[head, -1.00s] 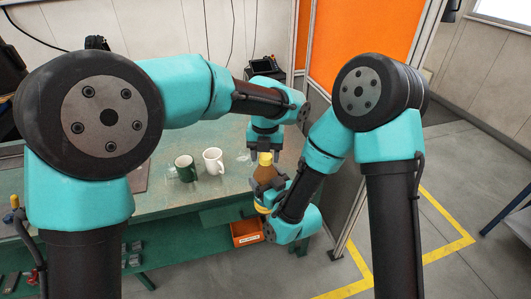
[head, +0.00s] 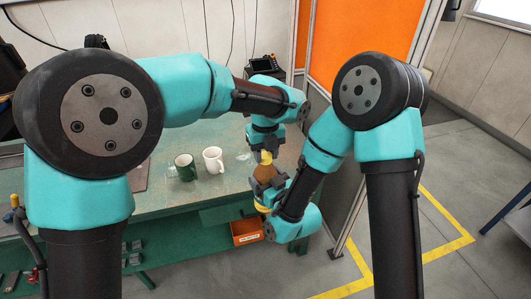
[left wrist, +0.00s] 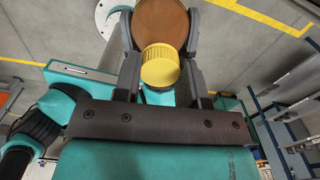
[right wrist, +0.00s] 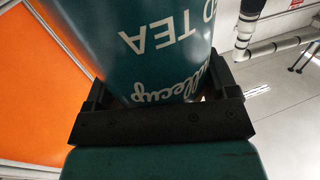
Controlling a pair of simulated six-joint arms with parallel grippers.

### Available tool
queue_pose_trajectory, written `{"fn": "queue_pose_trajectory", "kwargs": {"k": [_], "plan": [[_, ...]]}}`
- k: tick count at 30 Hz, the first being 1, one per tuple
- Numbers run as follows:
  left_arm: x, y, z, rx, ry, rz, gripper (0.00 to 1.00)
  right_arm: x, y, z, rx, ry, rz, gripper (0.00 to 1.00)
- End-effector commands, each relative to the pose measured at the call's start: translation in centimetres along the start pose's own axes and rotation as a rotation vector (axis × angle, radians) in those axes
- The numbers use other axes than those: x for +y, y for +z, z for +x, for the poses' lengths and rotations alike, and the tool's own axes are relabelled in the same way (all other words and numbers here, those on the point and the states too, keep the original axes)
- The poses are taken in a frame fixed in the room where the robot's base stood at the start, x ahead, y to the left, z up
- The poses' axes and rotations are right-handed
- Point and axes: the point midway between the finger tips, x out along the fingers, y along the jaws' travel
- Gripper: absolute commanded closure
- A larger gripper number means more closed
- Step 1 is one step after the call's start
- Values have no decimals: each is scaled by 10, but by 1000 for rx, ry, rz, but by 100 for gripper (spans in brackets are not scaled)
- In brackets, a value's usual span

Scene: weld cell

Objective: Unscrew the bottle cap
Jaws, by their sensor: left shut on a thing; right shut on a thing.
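The bottle (head: 265,174) is brown and stands roughly upright above the floor beyond the bench edge. Its yellow cap (head: 266,157) is at the top. My left gripper (head: 265,153) reaches down from above and is shut on the cap. In the left wrist view the cap (left wrist: 160,66) sits between the fingers, with the brown bottle (left wrist: 162,22) beyond it. My right gripper (head: 268,190) is shut on the bottle body from the side, below the left one. The bottle's teal label (right wrist: 165,45), with white "TEA" lettering, fills the right wrist view between the fingers.
A green mug (head: 185,167) and a white mug (head: 213,160) stand on the green workbench (head: 215,190), left of the grippers. An orange bin (head: 245,231) sits below the bench edge. A partition with an orange panel (head: 360,42) stands close on the right.

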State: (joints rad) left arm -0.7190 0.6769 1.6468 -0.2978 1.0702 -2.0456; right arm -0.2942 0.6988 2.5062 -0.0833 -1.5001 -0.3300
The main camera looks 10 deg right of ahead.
Motion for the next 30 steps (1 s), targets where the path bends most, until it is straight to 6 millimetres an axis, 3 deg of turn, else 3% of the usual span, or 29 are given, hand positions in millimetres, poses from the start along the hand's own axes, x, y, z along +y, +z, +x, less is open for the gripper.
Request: {"fn": "queue_pose_trajectory", "kwargs": {"k": [30], "plan": [[0,0,-1,-2,1,-1388,90,0,0,0,2,2,1,87]]}}
